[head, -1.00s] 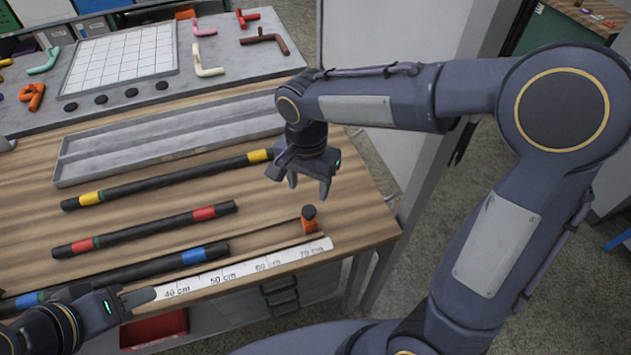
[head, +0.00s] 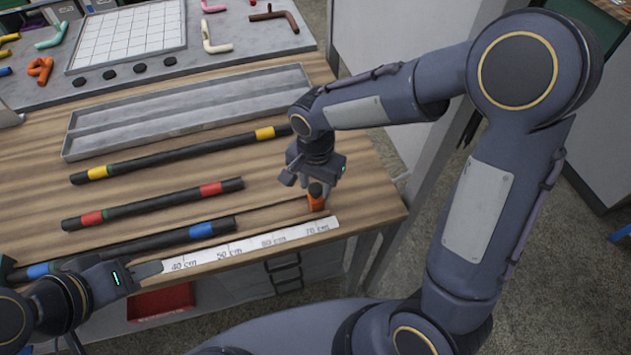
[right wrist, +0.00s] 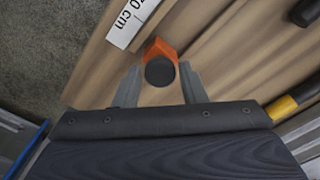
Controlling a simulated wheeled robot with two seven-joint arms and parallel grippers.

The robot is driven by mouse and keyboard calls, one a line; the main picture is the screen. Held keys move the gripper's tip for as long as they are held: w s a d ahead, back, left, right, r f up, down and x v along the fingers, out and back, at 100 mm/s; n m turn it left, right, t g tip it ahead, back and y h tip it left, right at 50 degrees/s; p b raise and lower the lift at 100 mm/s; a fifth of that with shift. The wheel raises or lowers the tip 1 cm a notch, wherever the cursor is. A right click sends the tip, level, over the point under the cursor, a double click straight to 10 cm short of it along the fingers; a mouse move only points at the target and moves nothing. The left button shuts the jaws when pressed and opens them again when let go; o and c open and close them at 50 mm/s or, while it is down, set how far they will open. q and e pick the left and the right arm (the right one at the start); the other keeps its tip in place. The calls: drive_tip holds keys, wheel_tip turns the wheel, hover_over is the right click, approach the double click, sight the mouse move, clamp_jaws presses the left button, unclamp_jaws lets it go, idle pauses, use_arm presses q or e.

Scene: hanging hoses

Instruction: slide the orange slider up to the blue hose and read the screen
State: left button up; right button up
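The orange slider (head: 316,201) with a dark round knob stands near the right end of the ruler strip (head: 250,245), by the 70 cm mark. My right gripper (head: 310,182) is just above it. In the right wrist view, my right gripper's two fingers (right wrist: 160,88) are apart on either side of the slider's knob (right wrist: 159,71), and the slider's orange body (right wrist: 157,48) shows beyond it. The blue-banded hose (head: 150,243) lies behind the ruler's left part. My left gripper (head: 150,270) is by the ruler's left end near that hose; its finger gap is unclear. No screen is readable.
A red-banded hose (head: 150,203) and a yellow-banded hose (head: 180,155) lie behind the blue one. A grey metal tray (head: 190,112) lies behind them. The table's right edge is close to the slider. Wood between slider and blue hose is clear.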

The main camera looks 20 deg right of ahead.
clamp_jaws()
drive_tip(key=shift+a, duration=0.55)
drive_tip(key=a, duration=0.5)
drive_tip(key=a+b, duration=0.1)
drive_tip(key=a, duration=1)
drive_tip(key=shift+s+a, duration=0.1)
drive_tip(key=shift+s, duration=0.2)
drive_tip(key=shift+a+r, duration=0.1)
drive_tip(key=shift+a, duration=0.5)
unclamp_jaws()
drive_tip(key=shift+a, duration=0.1)
drive_tip(key=o, duration=0.4)
drive_tip(key=shift+a, duration=0.1)
